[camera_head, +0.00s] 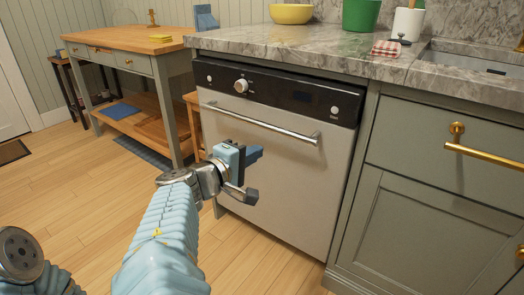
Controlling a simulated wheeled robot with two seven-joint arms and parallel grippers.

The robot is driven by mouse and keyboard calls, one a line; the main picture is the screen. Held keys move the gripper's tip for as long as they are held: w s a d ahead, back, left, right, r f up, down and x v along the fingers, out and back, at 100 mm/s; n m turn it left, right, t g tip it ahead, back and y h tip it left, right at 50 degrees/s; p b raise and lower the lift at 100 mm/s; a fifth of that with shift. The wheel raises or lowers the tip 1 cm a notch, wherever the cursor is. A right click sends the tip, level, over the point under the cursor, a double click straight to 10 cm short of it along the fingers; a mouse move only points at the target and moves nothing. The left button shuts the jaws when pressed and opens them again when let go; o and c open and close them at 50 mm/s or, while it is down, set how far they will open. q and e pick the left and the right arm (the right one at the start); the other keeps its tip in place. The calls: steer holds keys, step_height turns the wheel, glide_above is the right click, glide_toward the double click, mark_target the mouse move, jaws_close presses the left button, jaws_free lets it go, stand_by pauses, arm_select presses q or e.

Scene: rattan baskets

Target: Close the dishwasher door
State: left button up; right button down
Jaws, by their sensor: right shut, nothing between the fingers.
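The dishwasher (290,205) stands under the grey marble counter, with a pale front, a black control panel (300,97) and a metal bar handle (255,121). Its door is upright and looks level with the cabinet beside it; no gap or interior shows. My right gripper (254,172) is shut and empty in front of the door, below the handle. I cannot tell whether it touches the door. My right arm reaches up from the bottom and hides part of the floor. Part of my left arm shows at the lower left, but its gripper is out of view.
Grey cabinets with a brass handle (485,154) stand right of the dishwasher. The counter (345,62) holds a yellow bowl (291,14), a green pot (361,14) and a checked cloth (386,48). A wooden-topped table (120,42) stands at the left. The wooden floor between is mostly clear.

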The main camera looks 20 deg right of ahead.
mark_target(287, 136)
steer(key=x, duration=1.2)
steer(key=shift+w+d+f, duration=0.15)
steer(key=shift+w+d, duration=0.1)
